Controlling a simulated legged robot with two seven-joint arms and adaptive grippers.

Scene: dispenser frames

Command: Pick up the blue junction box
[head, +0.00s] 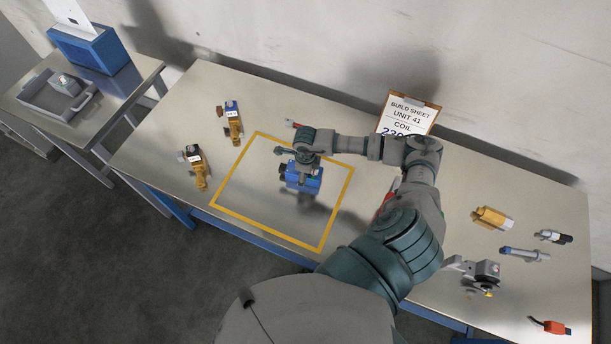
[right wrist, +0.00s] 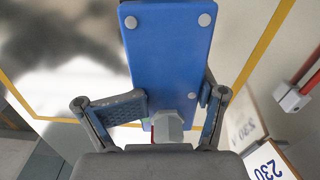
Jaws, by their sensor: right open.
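The blue junction box (head: 303,182) is inside the yellow square outline on the bench, under my right gripper (head: 302,160), which partly hides it. In the right wrist view the box's blue face (right wrist: 170,60) shows pale round screw heads, with a grey hexagonal fitting (right wrist: 168,126) at its near end. My right gripper (right wrist: 173,100) is open, with one finger on each side of the box's near end. The right finger looks very close to the box; I cannot tell whether it touches. My left gripper is not in view.
Two yellow-brown valve-like parts (head: 234,124) (head: 195,168) lie left of the yellow outline (head: 228,212). Several loose parts, including a yellow cylinder (head: 492,218), lie at the right. A build sheet (head: 408,112) stands at the back. A side table holds a grey tray (head: 42,98).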

